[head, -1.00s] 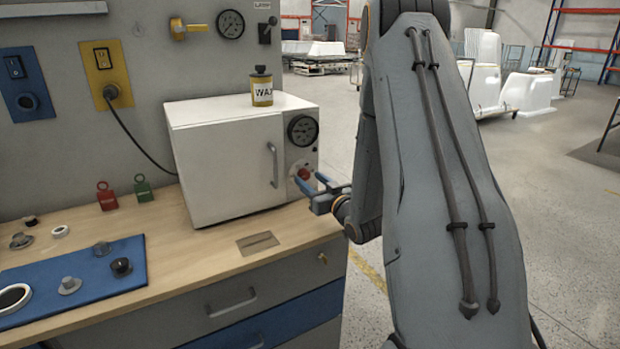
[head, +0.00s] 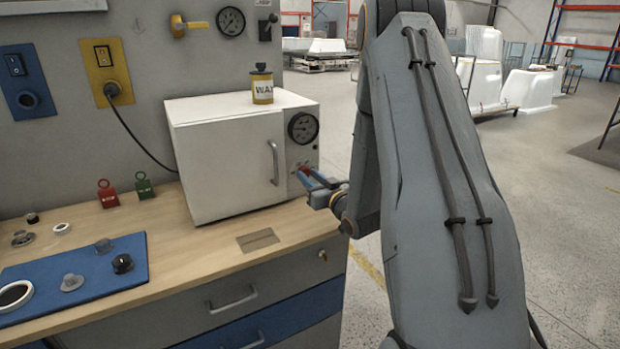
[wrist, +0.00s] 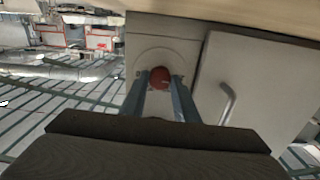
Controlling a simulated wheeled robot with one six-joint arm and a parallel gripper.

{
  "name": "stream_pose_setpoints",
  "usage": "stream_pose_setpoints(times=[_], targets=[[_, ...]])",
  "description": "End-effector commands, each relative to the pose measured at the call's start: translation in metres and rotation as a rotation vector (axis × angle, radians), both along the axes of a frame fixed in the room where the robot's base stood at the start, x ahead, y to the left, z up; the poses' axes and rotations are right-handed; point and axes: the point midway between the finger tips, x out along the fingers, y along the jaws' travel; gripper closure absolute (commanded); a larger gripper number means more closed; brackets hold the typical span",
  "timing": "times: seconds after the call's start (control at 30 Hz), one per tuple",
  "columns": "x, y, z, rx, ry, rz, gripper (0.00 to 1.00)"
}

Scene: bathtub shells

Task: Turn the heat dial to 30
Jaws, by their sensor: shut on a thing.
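The heat dial is a red knob (wrist: 160,76) low on the right side of the white oven's front; in the head view it is mostly hidden by my gripper. The white oven (head: 225,155) stands on the bench with its door handle to the left of the dial. My gripper (head: 305,177) has blue fingers, which also show in the wrist view (wrist: 160,90), one on each side of the red knob. They are shut on it. The number the dial points to is too small to read.
A round black gauge (head: 302,128) sits above the dial. A wax can (head: 262,84) stands on the oven. A blue mat (head: 100,285) with several knobs lies at left.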

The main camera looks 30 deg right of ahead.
Motion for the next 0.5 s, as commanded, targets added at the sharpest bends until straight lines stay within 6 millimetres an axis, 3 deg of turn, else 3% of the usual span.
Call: stream_pose_setpoints(times=[0.5], targets=[[0.0000, 0.0002, 0.0006, 0.391, 0.012, 0.000, 0.95]])
